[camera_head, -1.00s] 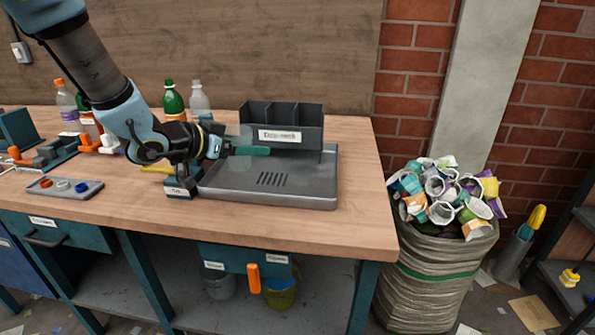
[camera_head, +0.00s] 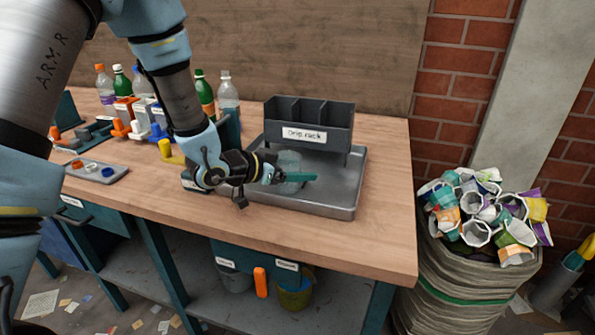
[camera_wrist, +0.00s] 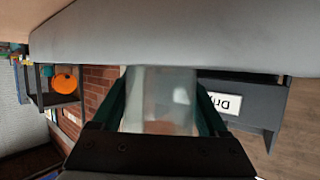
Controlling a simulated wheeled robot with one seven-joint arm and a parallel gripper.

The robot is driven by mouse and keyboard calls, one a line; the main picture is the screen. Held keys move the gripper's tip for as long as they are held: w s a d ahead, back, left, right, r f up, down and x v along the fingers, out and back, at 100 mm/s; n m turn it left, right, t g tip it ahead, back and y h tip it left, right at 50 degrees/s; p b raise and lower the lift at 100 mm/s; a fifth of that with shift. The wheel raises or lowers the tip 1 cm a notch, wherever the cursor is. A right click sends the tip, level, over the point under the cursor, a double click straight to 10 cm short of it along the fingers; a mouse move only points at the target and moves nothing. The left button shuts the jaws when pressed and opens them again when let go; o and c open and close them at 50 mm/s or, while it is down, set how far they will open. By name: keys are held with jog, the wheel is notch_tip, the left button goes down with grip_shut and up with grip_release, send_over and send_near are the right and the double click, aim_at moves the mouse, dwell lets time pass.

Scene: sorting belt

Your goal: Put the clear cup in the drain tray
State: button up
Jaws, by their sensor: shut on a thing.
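My gripper (camera_head: 292,177) is shut on the clear cup (camera_head: 289,162), a see-through cup with a faint grey-green tint. In the wrist view the cup (camera_wrist: 160,98) sits between the two teal fingers of my gripper (camera_wrist: 165,105). The drain tray (camera_head: 345,205) is a grey metal tray with a raised rim on the workbench. In the head view the cup and gripper are over the tray's left part, in front of the rack. In the wrist view the tray (camera_wrist: 160,40) fills the upper part, close to the cup. I cannot tell whether the cup touches the tray.
A dark drip rack (camera_head: 310,118) with compartments stands at the tray's back. Bottles (camera_head: 228,95) stand behind my arm. A sack of used cups (camera_head: 475,270) stands right of the workbench (camera_head: 385,225).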

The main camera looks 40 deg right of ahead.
jog(key=shift+f, duration=0.35)
jog(key=shift+f, duration=0.15)
jog(key=o, duration=1.3)
jog(key=shift+r, duration=0.3)
jog(key=b+v, duration=0.1)
jog(key=v, duration=1.1)
jog(key=shift+a+f, duration=0.1)
jog(key=shift+f, duration=0.05)
